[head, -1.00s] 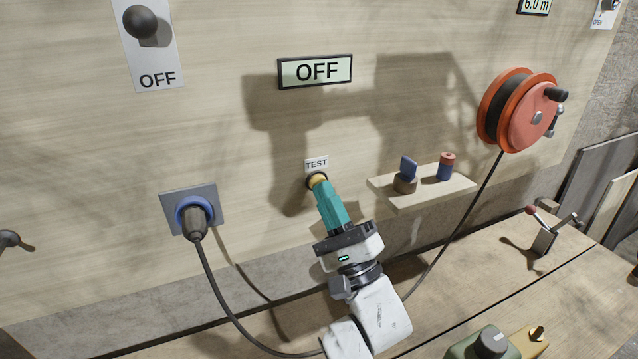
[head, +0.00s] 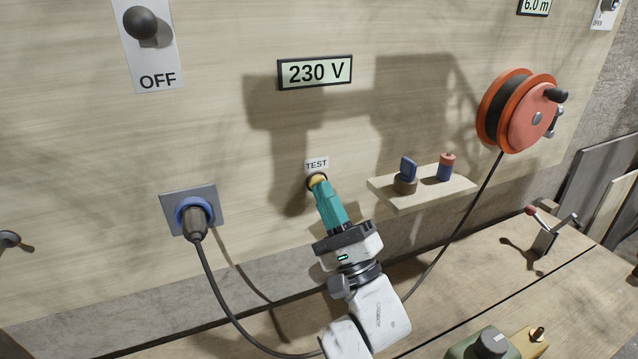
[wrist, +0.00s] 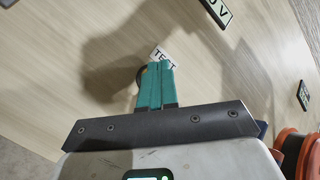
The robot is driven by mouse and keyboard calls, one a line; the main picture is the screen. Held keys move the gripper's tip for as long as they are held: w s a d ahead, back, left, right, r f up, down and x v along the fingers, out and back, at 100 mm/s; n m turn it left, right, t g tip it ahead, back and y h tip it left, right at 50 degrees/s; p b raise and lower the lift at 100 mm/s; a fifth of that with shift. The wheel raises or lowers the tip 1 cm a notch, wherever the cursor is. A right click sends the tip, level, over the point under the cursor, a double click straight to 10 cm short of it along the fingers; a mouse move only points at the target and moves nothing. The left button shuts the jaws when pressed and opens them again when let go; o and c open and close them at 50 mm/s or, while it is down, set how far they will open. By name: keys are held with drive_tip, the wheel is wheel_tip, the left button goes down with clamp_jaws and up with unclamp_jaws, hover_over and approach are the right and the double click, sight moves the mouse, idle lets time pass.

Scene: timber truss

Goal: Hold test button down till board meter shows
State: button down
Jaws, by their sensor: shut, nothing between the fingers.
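The board meter (head: 315,72) on the wooden board reads "230 V" in the head view. A corner of it shows in the wrist view (wrist: 217,10), ending in "0 V". The test button (head: 316,178) sits under the small TEST label (head: 317,164); its yellowish part shows just at my fingertips. My gripper (head: 319,185) has its teal fingers closed together, with the tips against the button. In the wrist view the shut fingers (wrist: 156,68) reach the board beside the TEST label (wrist: 164,57), and they hide most of the button.
A plug (head: 195,220) with a dark cable sits in the wall socket (head: 218,204) at left. A small shelf (head: 425,190) with two little items is close at right. An orange cable reel (head: 520,112) hangs farther right. A black knob (head: 140,22) above reads OFF.

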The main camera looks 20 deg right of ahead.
drive_tip(key=shift+s, duration=0.65)
drive_tip(key=shift+s+p, duration=0.9)
drive_tip(key=shift+s, duration=1.6)
